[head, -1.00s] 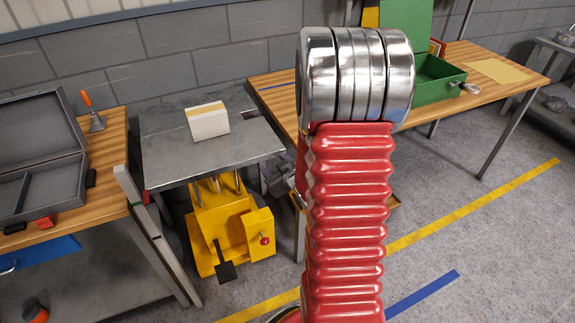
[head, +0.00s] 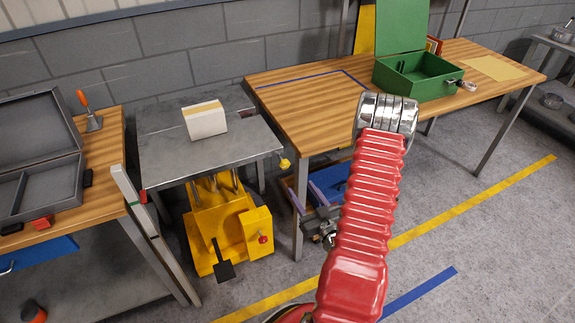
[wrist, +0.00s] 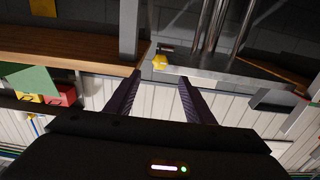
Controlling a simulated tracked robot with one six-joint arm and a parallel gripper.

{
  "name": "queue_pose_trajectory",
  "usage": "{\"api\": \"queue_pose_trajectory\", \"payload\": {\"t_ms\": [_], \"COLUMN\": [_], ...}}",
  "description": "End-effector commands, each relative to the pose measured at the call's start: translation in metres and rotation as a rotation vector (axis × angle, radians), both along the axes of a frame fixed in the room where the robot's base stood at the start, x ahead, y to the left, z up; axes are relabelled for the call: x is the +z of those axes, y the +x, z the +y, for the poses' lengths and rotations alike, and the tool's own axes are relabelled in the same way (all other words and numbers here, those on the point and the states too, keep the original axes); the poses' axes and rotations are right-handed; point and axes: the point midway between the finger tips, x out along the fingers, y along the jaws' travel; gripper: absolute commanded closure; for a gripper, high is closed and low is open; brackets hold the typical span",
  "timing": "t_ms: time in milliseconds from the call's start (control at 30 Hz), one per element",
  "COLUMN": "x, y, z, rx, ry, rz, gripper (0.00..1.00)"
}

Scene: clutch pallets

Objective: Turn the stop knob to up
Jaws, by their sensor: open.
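A yellow knob (head: 284,162) sticks out at the front right corner of the grey metal table (head: 165,165). It also shows in the wrist view (wrist: 159,62), just beyond the fingertips and roughly centred between them. A red knob (head: 264,239) is on the yellow box below that table. The frames do not label either as the stop knob. My gripper (head: 303,189) is low in front of the gap between the metal and wooden tables. Its purple fingers are apart and empty in the wrist view (wrist: 158,78). Neither knob is touched, as far as I can see.
A white block (head: 206,123) stands on the metal table. The wooden table (head: 315,110) at right carries an open green box (head: 420,85). Its front leg is close to my gripper. A grey case (head: 40,180) lies open on the left bench. The floor at right is clear.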

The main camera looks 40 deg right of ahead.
Motion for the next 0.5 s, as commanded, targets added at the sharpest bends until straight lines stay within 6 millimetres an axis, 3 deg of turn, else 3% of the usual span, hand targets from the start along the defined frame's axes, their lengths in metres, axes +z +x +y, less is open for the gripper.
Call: {"api": "queue_pose_trajectory", "payload": {"t_ms": [500], "x": [0.0], "y": [0.01], "z": [-0.003], "rx": [0.001], "ry": [-0.003], "rz": [0.0], "gripper": [0.51]}}
